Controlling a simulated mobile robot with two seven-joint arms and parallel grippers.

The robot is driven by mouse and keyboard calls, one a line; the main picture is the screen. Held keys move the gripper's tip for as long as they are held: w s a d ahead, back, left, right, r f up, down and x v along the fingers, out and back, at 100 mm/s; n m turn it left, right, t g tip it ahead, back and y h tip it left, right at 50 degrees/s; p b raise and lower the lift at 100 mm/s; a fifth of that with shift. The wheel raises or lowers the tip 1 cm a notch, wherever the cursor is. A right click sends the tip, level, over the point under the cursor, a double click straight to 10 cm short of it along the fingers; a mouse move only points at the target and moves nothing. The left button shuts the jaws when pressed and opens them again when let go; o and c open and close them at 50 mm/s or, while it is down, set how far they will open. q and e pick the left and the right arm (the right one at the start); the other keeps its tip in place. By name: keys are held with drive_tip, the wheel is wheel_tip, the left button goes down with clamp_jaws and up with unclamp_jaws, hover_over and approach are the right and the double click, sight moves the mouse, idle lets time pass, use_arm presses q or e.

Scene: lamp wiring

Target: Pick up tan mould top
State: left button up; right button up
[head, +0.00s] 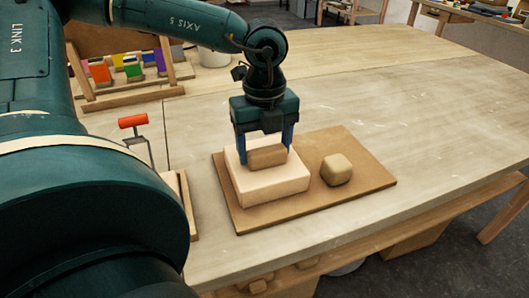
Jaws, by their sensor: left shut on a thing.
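A tan-brown block (268,157), which fits the tan mould top, sits between the fingers of my left gripper (264,150). The gripper points down and is shut on this block. The block is over the top of a larger pale cream block (270,189); I cannot tell whether they touch. The cream block rests on a brown board (330,204). A smaller rounded tan block (336,169) lies on the board to the right, apart from the gripper. My right gripper is not in view.
A wooden rack with coloured blocks (132,68) stands at the back left. A red-handled tool (133,121) and a wooden frame (187,205) are left of the board. The wooden table (420,110) is clear to the right and behind.

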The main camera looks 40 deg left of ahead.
use_arm(q)
clamp_jaws()
drive_tip(key=shift+r, duration=0.15)
